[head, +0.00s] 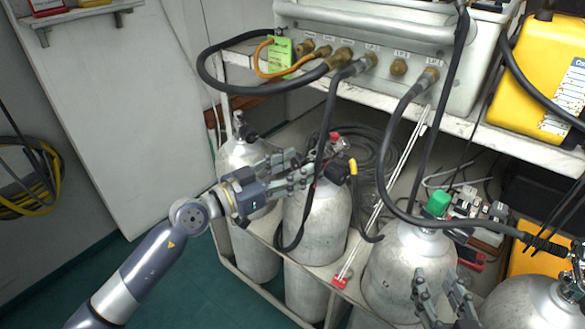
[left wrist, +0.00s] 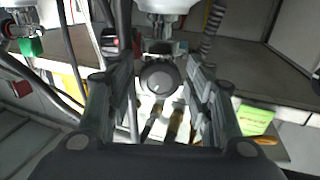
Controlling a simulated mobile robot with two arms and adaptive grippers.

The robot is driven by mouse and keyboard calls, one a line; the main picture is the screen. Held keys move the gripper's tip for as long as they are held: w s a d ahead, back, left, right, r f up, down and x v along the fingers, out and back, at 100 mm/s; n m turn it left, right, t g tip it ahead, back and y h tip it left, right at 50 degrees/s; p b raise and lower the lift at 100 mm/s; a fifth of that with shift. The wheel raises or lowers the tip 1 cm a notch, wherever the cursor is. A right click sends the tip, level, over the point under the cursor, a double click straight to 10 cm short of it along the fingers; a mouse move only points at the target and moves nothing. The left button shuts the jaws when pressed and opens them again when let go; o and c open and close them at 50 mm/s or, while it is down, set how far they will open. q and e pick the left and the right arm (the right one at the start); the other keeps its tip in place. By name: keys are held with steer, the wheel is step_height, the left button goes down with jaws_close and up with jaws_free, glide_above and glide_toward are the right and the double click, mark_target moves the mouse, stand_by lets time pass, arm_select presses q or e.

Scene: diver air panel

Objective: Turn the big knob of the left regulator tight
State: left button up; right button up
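The left regulator (head: 338,171) sits on the valve of the middle grey cylinder (head: 320,225), with a red cap above it and a yellow fitting beside it. Its big round dark knob (left wrist: 160,77) faces the left wrist camera. My left gripper (head: 310,165) is at this regulator. In the left wrist view its two fingers (left wrist: 157,95) stand on either side of the knob, with a visible gap on both sides. In the head view the fingers largely hide the knob. My right gripper (head: 438,276) is open and empty, in front of the right cylinder (head: 395,265).
A green knob (head: 438,203) tops the right cylinder. A shelf (head: 475,128) above carries the panel box (head: 380,35) and a yellow case (head: 545,75). Black hoses hang from the panel close to my left gripper. Another cylinder (head: 240,158) stands left. Open floor (head: 185,285) lies at lower left.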

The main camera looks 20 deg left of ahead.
arm_select(q)
steer(key=c, duration=0.6)
